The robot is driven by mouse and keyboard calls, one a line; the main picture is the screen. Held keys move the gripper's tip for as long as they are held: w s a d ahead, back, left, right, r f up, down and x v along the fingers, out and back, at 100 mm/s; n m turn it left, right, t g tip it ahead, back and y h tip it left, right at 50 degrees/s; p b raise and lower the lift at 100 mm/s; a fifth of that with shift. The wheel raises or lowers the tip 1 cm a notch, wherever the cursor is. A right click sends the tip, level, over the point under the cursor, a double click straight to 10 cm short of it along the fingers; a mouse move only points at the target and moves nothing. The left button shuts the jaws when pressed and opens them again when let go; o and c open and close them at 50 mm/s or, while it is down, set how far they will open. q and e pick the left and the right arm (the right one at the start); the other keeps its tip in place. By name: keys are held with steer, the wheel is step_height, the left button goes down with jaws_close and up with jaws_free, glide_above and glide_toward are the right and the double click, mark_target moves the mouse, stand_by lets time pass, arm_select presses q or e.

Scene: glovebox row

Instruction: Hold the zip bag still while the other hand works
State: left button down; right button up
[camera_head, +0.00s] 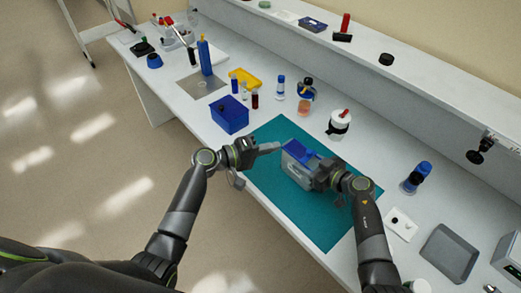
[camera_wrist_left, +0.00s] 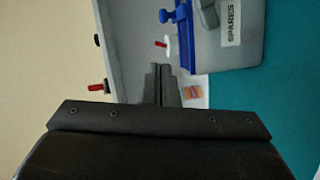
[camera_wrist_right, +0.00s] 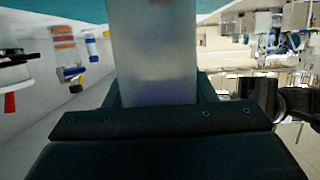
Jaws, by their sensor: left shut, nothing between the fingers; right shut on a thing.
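The zip bag (camera_head: 299,176) is a grey pouch with a blue top, standing on the teal mat (camera_head: 275,195) in the head view. In the left wrist view the bag (camera_wrist_left: 246,52) shows a SPARES label and a blue zip edge with a blue piece (camera_wrist_left: 180,15) at its end. My right gripper (camera_head: 314,172) is shut on the bag from its right side; in the right wrist view the pale bag (camera_wrist_right: 153,60) fills the space between the fingers. My left gripper (camera_head: 273,148) is shut and empty, left of the bag's blue top. The left wrist view shows its closed fingertips (camera_wrist_left: 157,72) near the blue piece, apparently apart.
A grey tray (camera_head: 449,253) lies to the right. The mat's left part is clear.

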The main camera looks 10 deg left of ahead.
mark_target(309, 154)
arm_select(q)
steer(key=w+d+f, duration=0.1)
steer(key=d, duration=0.6)
steer(key=shift+w+f, duration=0.3)
steer(key=shift+w, duration=0.1)
steer(key=s+d, duration=0.2)
steer(key=d, duration=0.1)
steer(key=shift+s+d, duration=0.3)
steer(key=shift+a, duration=0.1)
arm_select(e)
steer(key=shift+a, duration=0.1)
